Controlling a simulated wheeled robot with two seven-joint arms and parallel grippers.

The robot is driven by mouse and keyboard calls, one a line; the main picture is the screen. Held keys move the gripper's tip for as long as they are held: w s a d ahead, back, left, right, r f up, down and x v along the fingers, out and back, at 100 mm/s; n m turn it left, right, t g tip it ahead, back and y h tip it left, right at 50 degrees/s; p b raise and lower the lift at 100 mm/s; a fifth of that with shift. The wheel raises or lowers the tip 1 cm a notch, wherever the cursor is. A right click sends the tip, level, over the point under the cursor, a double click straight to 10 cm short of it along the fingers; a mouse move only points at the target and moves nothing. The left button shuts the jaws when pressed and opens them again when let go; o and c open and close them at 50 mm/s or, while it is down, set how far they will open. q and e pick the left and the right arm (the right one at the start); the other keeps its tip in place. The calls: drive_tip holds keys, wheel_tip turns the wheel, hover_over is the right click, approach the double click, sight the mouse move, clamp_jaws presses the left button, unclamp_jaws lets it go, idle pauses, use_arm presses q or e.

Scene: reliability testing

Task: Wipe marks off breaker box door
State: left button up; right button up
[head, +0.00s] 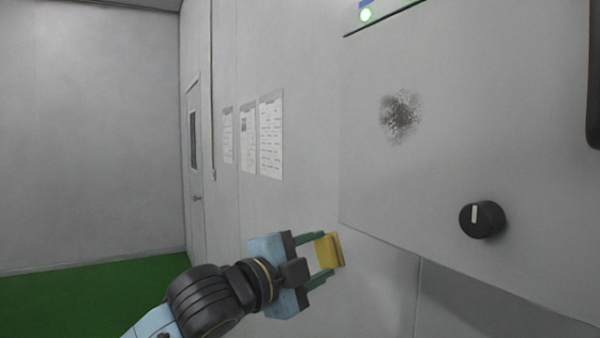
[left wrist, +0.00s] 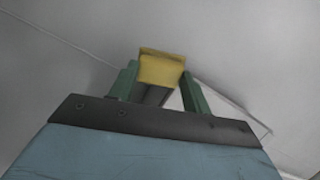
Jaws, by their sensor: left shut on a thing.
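The breaker box door (head: 440,130) is a light grey panel on the right of the head view. A dark smudged mark (head: 400,116) sits on its upper left part. My left gripper (head: 322,258) is shut on a yellow sponge-like block (head: 330,250), held between its green fingers. The block also shows in the left wrist view (left wrist: 162,68), between the fingertips. The gripper is below and left of the mark, near the door's lower left corner and apart from the mark. My right gripper is not in view.
A black knob (head: 482,219) sticks out of the door at the lower right, and a dark handle-like part (head: 594,75) is at the right edge. Papers (head: 270,136) hang on the wall to the left. The green floor (head: 80,300) is clear.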

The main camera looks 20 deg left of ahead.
use_arm(q)
drive_tip(key=s+d+r+m+g+h+p, duration=0.15)
drive_tip(key=s+r+m, duration=0.3)
drive_tip(key=r, duration=0.65)
drive_tip(key=s+r+m+g+h+p, duration=0.1)
drive_tip(key=s+r+m+h+p, duration=0.3)
drive_tip(key=r, duration=0.6)
drive_tip(key=shift+n+y, duration=0.45)
drive_tip(key=shift+n, duration=0.1)
drive_tip(key=x, duration=0.2)
drive_tip(key=b+x, duration=0.1)
drive_tip(key=x, duration=0.2)
drive_tip(key=shift+s+d, duration=0.15)
drive_tip(key=shift+d, duration=0.2)
drive_tip(key=shift+p+x, duration=0.4)
drive_tip(key=shift+x, duration=0.45)
